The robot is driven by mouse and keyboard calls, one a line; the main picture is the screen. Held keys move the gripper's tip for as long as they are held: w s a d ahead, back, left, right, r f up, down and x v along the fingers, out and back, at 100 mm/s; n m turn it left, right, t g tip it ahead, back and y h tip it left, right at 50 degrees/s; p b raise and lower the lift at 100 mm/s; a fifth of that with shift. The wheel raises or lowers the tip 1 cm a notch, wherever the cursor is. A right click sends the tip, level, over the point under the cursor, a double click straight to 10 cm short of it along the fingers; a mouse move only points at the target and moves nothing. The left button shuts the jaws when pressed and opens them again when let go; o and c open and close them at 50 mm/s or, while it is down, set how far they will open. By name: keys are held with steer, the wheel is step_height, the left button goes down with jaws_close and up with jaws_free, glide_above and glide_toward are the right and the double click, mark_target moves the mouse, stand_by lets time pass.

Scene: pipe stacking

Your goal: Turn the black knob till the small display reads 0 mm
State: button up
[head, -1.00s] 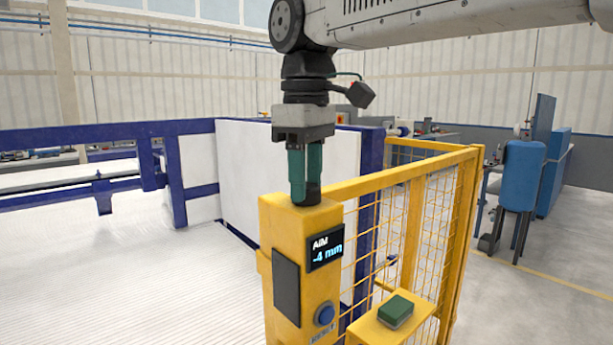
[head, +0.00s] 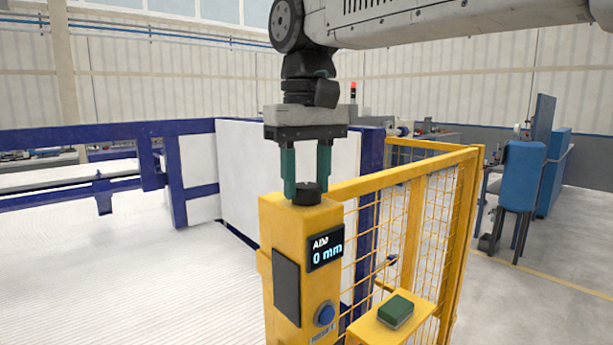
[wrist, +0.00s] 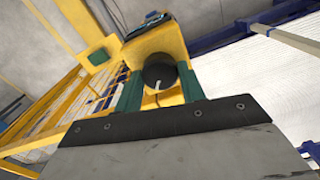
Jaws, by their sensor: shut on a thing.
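The black knob (head: 306,194) sits on top of the yellow post (head: 285,240). My gripper (head: 306,190) points straight down over the post, with its green fingers on either side of the knob and shut on it. In the wrist view the knob (wrist: 159,72) lies between the fingers, and a pale line marks its top. The small display (head: 326,248) on the post's face reads "AIM" and "0 mm".
A blue button (head: 325,314) is low on the post, beside a dark panel (head: 286,287). A green block (head: 396,310) rests on a yellow ledge at the right. Yellow mesh fencing (head: 420,220) runs behind the post. A blue frame with a white panel (head: 250,180) stands at the left.

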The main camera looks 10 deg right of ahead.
mark_target(307, 185)
stand_by(0.5)
steer(key=o, duration=1)
steer(key=shift+c, duration=0.2)
step_height(307, 185, up, 8)
steer(key=shift+f, duration=0.1)
steer(key=s+d+f+m, duration=0.3)
steer(key=s+d+f, duration=0.5)
steer(key=d+f, duration=0.4)
steer(key=s+d+f, duration=0.4)
steer(key=s+f, duration=0.2)
steer(key=f, duration=0.2)
steer(key=s+d+f+m+t, duration=0.1)
steer(key=s+d+f, duration=0.4)
steer(key=f, duration=0.3)
steer(key=shift+s+m, duration=0.3)
steer(key=shift+s, duration=0.05)
